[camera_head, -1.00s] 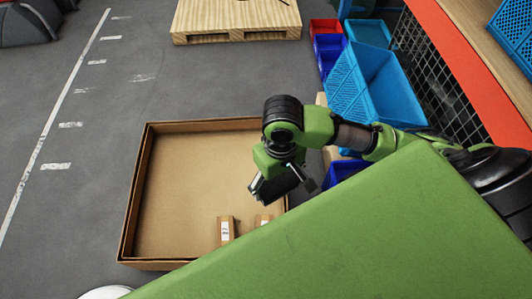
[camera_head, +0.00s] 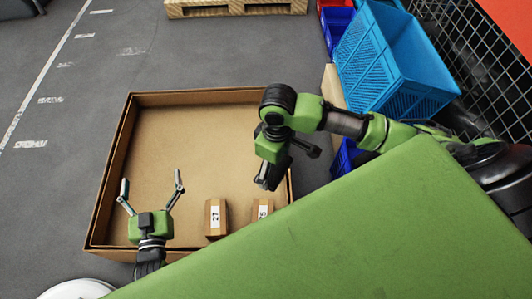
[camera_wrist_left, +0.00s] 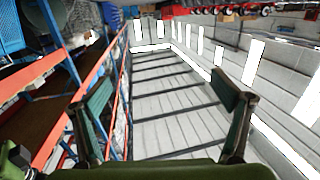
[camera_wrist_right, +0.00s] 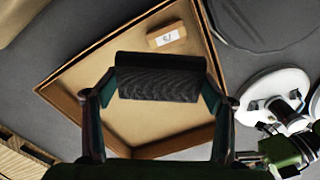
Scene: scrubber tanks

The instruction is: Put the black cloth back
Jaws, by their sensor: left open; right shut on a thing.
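My right gripper (camera_head: 284,168) hangs over the right part of a wide cardboard box (camera_head: 117,165). The right wrist view shows this gripper (camera_wrist_right: 161,92) shut on the black cloth (camera_wrist_right: 160,88), a dark folded-looking block held across between the fingertips, above the box (camera_wrist_right: 150,125). In the head view the cloth is hard to tell from the dark fingers. My left gripper (camera_head: 151,178) is open and empty over the box's front left part, fingers spread. In the left wrist view its fingers (camera_wrist_left: 160,95) are wide apart with nothing between them.
Two small labelled cardboard boxes (camera_head: 216,217) (camera_head: 262,213) sit inside the big box near its front right. Blue crates (camera_head: 390,60) and a shelf with wire mesh (camera_head: 470,80) stand to the right. A wooden pallet (camera_head: 235,8) lies beyond. Grey floor (camera_head: 60,120) is clear at left.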

